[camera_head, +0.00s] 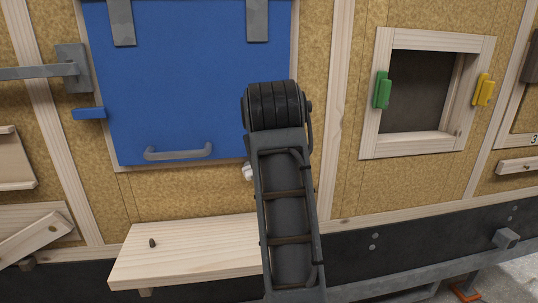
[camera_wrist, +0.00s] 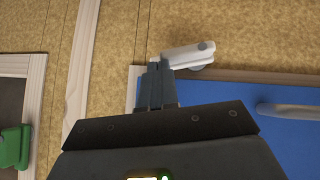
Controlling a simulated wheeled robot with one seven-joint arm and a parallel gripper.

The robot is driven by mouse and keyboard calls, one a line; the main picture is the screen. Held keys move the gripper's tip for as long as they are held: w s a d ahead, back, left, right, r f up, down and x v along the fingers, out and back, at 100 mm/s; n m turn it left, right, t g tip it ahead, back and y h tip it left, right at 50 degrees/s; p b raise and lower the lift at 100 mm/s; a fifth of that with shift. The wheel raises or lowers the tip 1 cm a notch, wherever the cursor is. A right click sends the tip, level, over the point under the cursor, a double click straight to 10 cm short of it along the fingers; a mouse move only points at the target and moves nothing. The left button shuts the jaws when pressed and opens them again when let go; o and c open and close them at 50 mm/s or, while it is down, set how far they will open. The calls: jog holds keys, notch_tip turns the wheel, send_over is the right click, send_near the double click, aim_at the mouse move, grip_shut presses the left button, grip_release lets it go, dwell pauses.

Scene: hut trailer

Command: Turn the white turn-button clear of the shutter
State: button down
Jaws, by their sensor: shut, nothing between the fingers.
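The blue shutter (camera_head: 190,80) hangs closed in the wall, with a grey handle (camera_head: 178,152) near its lower edge. The white turn-button (camera_wrist: 186,54) lies nearly level along the shutter's lower edge in the wrist view, which shows the wall upside down. Its bar is over the tan board, apart from the blue face. In the head view only a bit of the button (camera_head: 248,172) shows beside my arm. My gripper (camera_wrist: 159,65) is shut and empty, its fingertips close to the button's left end in the wrist view; I cannot tell if they touch. My arm hides the gripper in the head view.
A blue block (camera_head: 89,113) and a grey bar (camera_head: 40,72) are left of the shutter. A wooden shelf (camera_head: 190,250) with a small peg juts out below. At right is a framed opening (camera_head: 420,90) with green (camera_head: 382,90) and yellow (camera_head: 483,90) buttons.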

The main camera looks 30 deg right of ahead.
jog(key=shift+a+r, duration=0.1)
jog(key=shift+r+p, duration=0.75)
jog(key=shift+p, duration=0.2)
jog(key=v, duration=0.7)
jog(key=shift+s+r+b, duration=0.2)
jog(key=shift+b, duration=0.25)
